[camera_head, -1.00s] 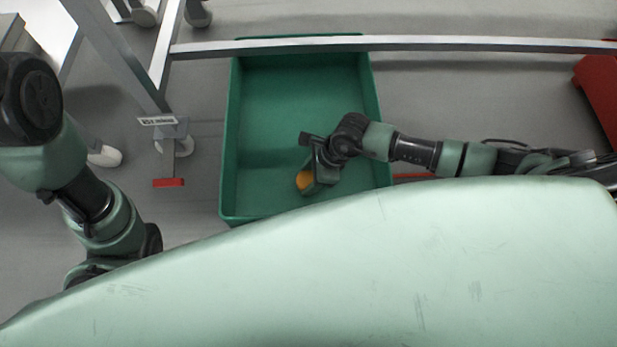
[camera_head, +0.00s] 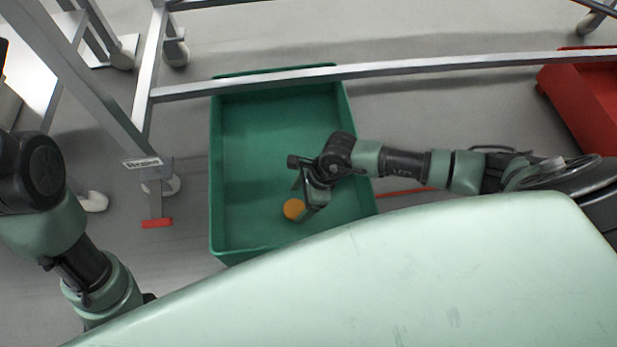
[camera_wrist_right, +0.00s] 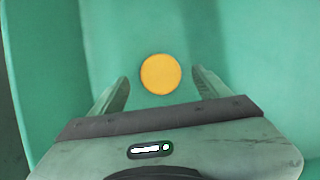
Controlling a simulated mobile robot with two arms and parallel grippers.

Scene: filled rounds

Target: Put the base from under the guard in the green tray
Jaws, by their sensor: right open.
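The green tray (camera_head: 228,170) stands on the floor below a metal frame. An orange round piece, which I take to be the base (camera_head: 293,209), lies in the tray near its front; in the right wrist view the orange round (camera_wrist_right: 160,74) shows flat against the green floor, between and just beyond the fingertips. My right gripper (camera_head: 306,211) is over the tray beside it, open, with green showing between each finger and the piece. In the right wrist view both fingers (camera_wrist_right: 160,88) are spread apart. No guard can be made out. My left arm shows at the left, its gripper hidden behind my body.
A metal frame bar (camera_head: 400,69) crosses above the tray's far end. A frame leg on a caster (camera_head: 160,185) stands left of the tray. A red container (camera_head: 585,95) is at the far right. Most of the tray floor is bare.

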